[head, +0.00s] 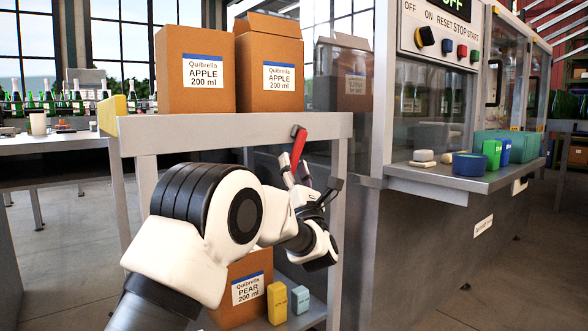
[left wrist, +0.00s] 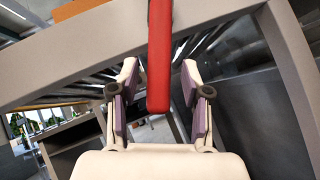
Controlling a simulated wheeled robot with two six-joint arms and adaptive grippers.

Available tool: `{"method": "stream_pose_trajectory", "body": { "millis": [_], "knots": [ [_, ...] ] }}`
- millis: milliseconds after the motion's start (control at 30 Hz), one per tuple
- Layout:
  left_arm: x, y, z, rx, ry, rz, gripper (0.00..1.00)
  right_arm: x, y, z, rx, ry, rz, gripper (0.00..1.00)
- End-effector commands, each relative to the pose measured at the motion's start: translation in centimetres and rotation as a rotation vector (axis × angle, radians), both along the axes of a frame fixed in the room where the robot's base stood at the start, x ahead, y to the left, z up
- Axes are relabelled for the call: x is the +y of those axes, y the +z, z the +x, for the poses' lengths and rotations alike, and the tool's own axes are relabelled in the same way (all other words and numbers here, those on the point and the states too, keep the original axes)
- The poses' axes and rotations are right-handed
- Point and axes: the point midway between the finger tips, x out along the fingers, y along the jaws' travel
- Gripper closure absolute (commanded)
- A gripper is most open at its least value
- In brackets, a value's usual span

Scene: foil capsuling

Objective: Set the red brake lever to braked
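The red brake lever (head: 298,150) is mounted at the front edge of the shelf cart's top, near its right end. It hangs down and leans slightly. In the left wrist view the red lever (left wrist: 160,62) comes down from the top, between the fingers. My left gripper (head: 300,172) is just below and around the lever's lower part. In the left wrist view my left gripper (left wrist: 158,90) is open, with a gap on each side of the lever. Contact with the lever is not visible. My right gripper is not in view.
The cart's top (head: 230,124) carries cardboard APPLE boxes (head: 195,75). A PEAR box (head: 247,290) and small yellow and blue boxes are on its lower shelf. A machine with a control panel (head: 440,35) stands close on the right. Several bottles stand on a bench at left.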

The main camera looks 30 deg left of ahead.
Motion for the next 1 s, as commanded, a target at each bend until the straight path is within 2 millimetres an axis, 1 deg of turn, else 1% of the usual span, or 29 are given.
{"method": "stream_pose_trajectory", "body": {
  "millis": [233,367,467,700,800,900,1000],
  "knots": [
    [0.0,0.0,0.0,-0.001,0.001,0.000,0.50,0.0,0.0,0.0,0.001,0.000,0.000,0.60],
    [-0.6,-0.7,-0.5,0.002,-0.002,0.001,0.50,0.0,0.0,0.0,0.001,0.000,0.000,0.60],
    [-1.7,-1.9,-1.5,0.003,-0.001,0.003,0.50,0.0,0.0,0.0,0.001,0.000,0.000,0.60],
    [-5.1,-5.9,-4.8,0.004,-0.001,0.003,0.50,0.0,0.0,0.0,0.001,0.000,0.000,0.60],
    [-6.0,-7.1,-5.8,0.002,-0.002,0.002,0.50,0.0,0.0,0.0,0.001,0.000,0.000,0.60],
    [-6.5,-7.6,-6.3,0.000,0.000,0.001,0.50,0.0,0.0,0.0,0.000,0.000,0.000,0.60],
    [-6.6,-7.8,-6.5,-0.001,0.000,0.001,0.50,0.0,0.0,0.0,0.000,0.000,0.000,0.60]
  ]
}}
